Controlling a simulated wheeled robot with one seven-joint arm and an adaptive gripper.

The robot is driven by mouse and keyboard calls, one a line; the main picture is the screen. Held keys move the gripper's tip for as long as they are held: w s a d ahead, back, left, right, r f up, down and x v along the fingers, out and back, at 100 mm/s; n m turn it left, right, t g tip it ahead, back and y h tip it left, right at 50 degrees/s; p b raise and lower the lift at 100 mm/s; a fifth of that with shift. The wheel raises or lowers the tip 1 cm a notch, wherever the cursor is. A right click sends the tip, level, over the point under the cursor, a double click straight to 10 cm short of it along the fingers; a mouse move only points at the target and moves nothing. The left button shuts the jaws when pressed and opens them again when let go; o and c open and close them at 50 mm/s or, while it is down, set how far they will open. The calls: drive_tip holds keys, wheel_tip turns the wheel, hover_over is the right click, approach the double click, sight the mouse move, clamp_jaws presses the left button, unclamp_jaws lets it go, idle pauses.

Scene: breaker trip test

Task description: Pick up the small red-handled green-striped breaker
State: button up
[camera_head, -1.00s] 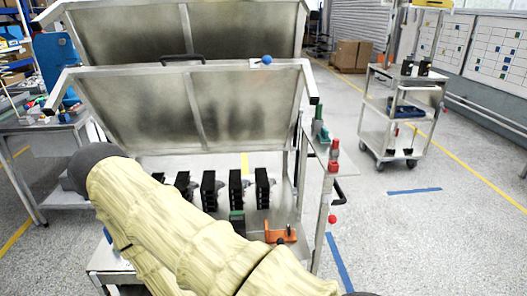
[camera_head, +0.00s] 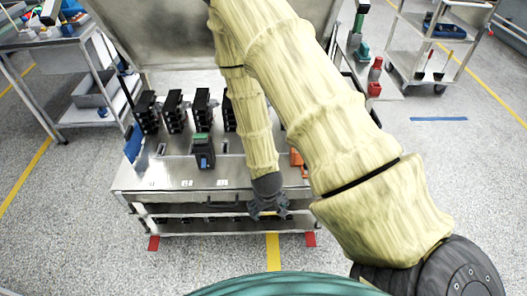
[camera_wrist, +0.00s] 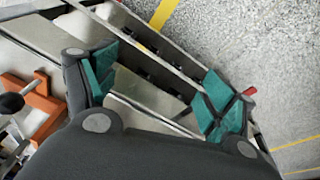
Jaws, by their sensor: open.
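My gripper (camera_head: 268,205) hangs beside the front edge of the metal worktable (camera_head: 240,183) in the head view. In the wrist view my gripper (camera_wrist: 158,92) is open, its teal pads apart with nothing between them. A small dark breaker with a green top (camera_head: 203,150) stands on the table, left of my gripper and apart from it; a blue part shows on its front. No red handle can be made out on it. A row of black breakers (camera_head: 173,110) stands behind it; my arm hides some of the row.
An orange fixture (camera_head: 297,160) is partly behind my arm; it also shows in the wrist view (camera_wrist: 35,108). Red (camera_head: 375,78) and green (camera_head: 361,50) devices stand on the right side shelf. A tilted metal lid rises behind. The floor in front is open.

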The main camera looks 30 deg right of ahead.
drive_tip(key=w+d+r+m+t+b, duration=0.1)
drive_tip(key=w+d+r+m, duration=0.1)
drive_tip(key=w+d+r, duration=0.5)
drive_tip(key=w+d+r+m+t, duration=0.1)
drive_tip(key=w+d+r+m, duration=0.1)
drive_tip(key=w+r, duration=0.8)
drive_tip(key=shift+h, duration=0.4)
drive_tip(key=shift+x, duration=2.55)
drive_tip(key=shift+w+d+x, duration=0.15)
drive_tip(key=shift+x, duration=1.15)
drive_tip(key=shift+w+d+x, duration=0.15)
drive_tip(key=shift+w+x, duration=0.05)
drive_tip(key=shift+x, duration=1.1)
drive_tip(key=shift+r, duration=0.15)
drive_tip(key=shift+c, duration=0.4)
clamp_jaws()
drive_tip(key=shift+r, duration=0.1)
